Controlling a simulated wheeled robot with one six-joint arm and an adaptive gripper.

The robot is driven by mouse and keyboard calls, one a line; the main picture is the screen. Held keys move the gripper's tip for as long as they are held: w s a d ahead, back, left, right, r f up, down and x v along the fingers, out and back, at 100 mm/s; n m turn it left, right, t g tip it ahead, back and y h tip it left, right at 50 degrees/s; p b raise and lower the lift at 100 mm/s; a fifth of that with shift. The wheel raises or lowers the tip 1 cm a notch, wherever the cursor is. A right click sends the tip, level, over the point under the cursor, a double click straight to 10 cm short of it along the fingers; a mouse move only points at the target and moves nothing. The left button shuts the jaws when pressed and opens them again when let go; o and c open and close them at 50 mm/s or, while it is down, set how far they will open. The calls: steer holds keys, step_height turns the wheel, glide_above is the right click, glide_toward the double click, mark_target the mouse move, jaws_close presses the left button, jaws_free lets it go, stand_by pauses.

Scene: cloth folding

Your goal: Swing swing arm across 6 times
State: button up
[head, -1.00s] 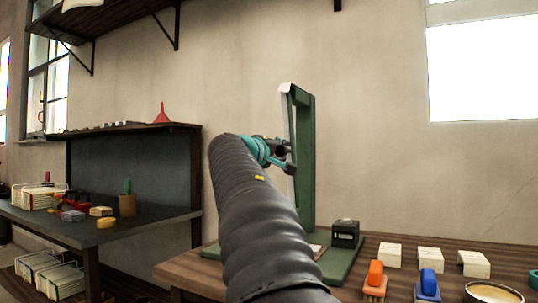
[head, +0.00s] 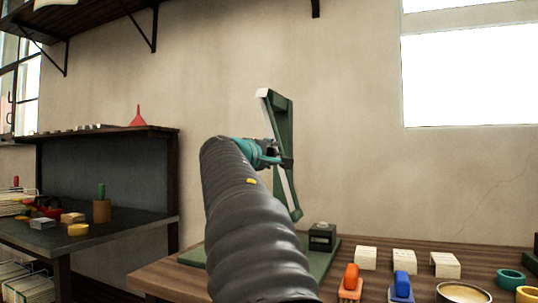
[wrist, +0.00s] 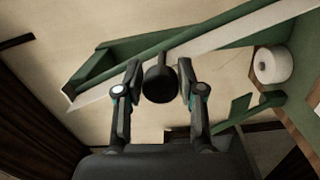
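The swing arm (head: 285,190) is a pale bar against a green upright frame (head: 284,118) on the wooden bench; it leans, its lower end to the right. In the wrist view the pale bar (wrist: 220,38) crosses the picture diagonally, with green framing (wrist: 130,55) behind it. A black round knob (wrist: 160,84) sits in front of the bar. My gripper (wrist: 159,66) has a finger on each side of the knob, seemingly touching it. In the head view my gripper (head: 280,158) is at the bar's middle, and my arm hides the knob and part of the base.
A dark box (head: 322,238) stands on the green base (head: 325,262). Pale blocks (head: 404,260), orange (head: 350,283) and blue (head: 401,287) brushes and a round tin (head: 463,293) lie right of it. A side table (head: 130,235) stands left. A white roll (wrist: 272,65) shows in the wrist view.

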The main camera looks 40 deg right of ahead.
steer(key=shift+o, duration=1.2)
steer(key=shift+s, duration=0.1)
steer(key=shift+a, duration=0.2)
steer(key=v, duration=1.1)
steer(key=shift+a, duration=0.3)
steer(key=shift+s, duration=0.1)
